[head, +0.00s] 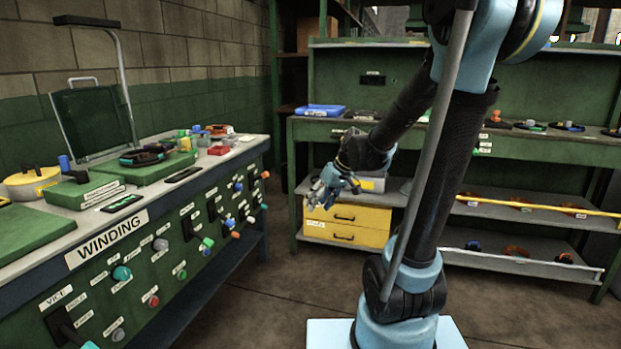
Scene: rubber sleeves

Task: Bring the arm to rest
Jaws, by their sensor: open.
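My gripper (326,192) is at the end of my blue and black arm, near the middle of the head view. It is open, and I see nothing between its fingers. It hangs in the air in front of the yellow drawer unit (362,222), apart from the winding bench on the left. My arm rises at the right of the view, then bends down and left to the gripper. The fingers are small in the view.
The green winding bench (150,262) with knobs and several loose items stands at left. A green shelf bench (560,145) stands behind my arm, with a blue case (320,111) on top. Bare floor (255,310) lies between them.

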